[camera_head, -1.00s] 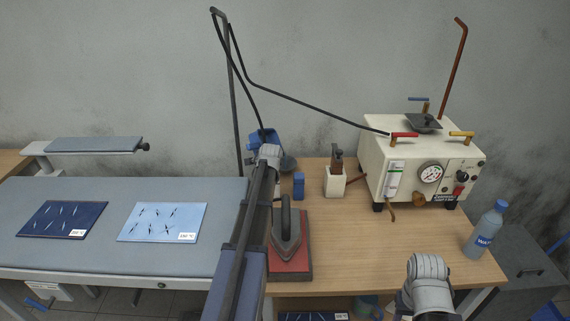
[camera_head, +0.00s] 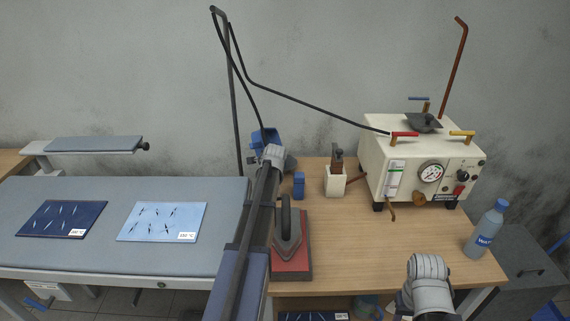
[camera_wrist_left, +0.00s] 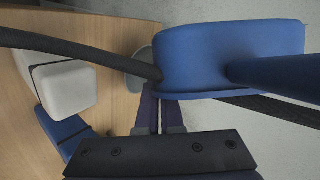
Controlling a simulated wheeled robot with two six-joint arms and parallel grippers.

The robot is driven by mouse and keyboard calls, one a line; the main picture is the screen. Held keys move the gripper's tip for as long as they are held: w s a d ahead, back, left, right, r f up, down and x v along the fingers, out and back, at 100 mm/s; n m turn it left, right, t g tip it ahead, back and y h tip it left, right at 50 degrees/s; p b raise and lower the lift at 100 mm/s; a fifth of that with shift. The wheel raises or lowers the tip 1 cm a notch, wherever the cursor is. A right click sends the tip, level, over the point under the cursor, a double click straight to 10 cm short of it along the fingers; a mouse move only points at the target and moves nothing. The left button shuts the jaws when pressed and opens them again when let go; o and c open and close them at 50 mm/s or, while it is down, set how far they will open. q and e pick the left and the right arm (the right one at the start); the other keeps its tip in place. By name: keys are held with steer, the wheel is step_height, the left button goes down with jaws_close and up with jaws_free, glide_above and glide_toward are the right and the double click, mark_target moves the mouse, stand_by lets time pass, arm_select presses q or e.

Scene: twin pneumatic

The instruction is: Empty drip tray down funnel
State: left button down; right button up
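A dark funnel-shaped piece (camera_head: 424,122) sits on top of the cream boiler (camera_head: 400,155) in the head view. My left gripper (camera_wrist_left: 158,100) is beside a large blue rounded body (camera_wrist_left: 225,55) with a blue bar at its right. The same blue body (camera_head: 264,137) shows behind my left arm in the head view. The left fingers are close together; whether anything thin is between them is unclear. A grey rounded piece (camera_wrist_left: 140,68) lies just beyond, partly hidden by the hose; I cannot tell if it is the drip tray. My right arm's fingers are hidden.
A black hose (camera_head: 310,108) runs from a tall stand (camera_head: 232,90) to the boiler. An iron (camera_head: 288,238) rests on a red pad. A white block (camera_head: 335,182), a blue block (camera_head: 298,186) and a water bottle (camera_head: 486,230) stand on the table.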

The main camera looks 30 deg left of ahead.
arm_select(q)
steer(key=shift+w+d+f+m+y+b, duration=0.1)
steer(key=shift+d+f+m+y+b, duration=0.3)
steer(key=shift+b, duration=0.3)
stand_by(0.9)
stand_by(0.4)
steer(key=shift+s+a+r+n+h+p, duration=0.2)
steer(key=shift+a+r+n+h+p, duration=0.35)
steer(key=shift+r+p, duration=0.55)
steer(key=shift+a+f+h, duration=0.2)
steer(key=shift+f+h, duration=0.15)
steer(key=shift+f, duration=0.3)
steer(key=shift+f+n, duration=0.1)
steer(key=shift+n, duration=0.15)
steer(key=shift+b, duration=0.3)
